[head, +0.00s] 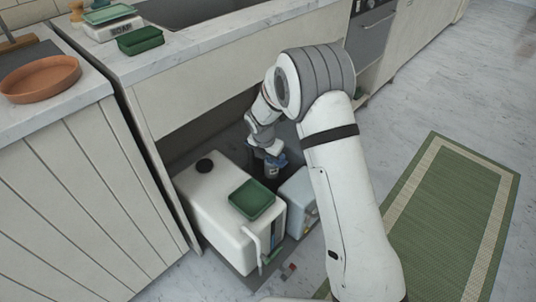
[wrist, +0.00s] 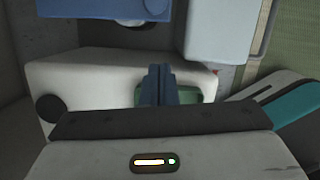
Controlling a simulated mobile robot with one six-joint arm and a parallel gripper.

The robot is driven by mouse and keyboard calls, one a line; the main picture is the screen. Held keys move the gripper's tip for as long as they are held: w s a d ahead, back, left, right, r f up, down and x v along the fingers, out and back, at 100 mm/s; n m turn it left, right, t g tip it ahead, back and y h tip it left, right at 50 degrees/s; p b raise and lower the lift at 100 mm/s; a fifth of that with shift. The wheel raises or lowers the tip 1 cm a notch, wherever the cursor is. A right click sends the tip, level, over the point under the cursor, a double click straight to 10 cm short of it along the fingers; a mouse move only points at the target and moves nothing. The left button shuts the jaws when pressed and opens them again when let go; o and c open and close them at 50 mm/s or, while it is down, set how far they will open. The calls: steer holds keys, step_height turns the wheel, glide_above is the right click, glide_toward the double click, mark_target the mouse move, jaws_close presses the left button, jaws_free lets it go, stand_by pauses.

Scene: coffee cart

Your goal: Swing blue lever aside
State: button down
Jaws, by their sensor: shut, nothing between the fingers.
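My gripper (wrist: 158,70) is shut and empty, its two dark blue fingers together in the wrist view. In the head view my gripper (head: 274,162) is inside the open cabinet under the counter, behind the white tank. A blue part (wrist: 125,8) with a rounded underside shows at the top edge of the wrist view, apart from the fingertips. I cannot tell whether it is the blue lever; no lever shape shows clearly in either view. My own arm hides part of the cabinet's right side.
The white tank (head: 205,195) with a black cap carries a green tray (head: 252,199). A pale blue-grey box (head: 297,198) stands right of it, close to my arm; it also shows in the wrist view (wrist: 222,32). The cabinet side and counter bound the space.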

steer(key=shift+w+d+f+b, duration=0.4)
steer(key=shift+w+f, duration=0.3)
steer(key=shift+w+d+f+b, duration=0.4)
steer(key=shift+w+f, duration=0.35)
steer(key=shift+w+d+f+b, duration=0.4)
steer(key=shift+w+f, duration=0.3)
steer(key=shift+w+r+p, duration=0.1)
steer(key=shift+p, duration=0.25)
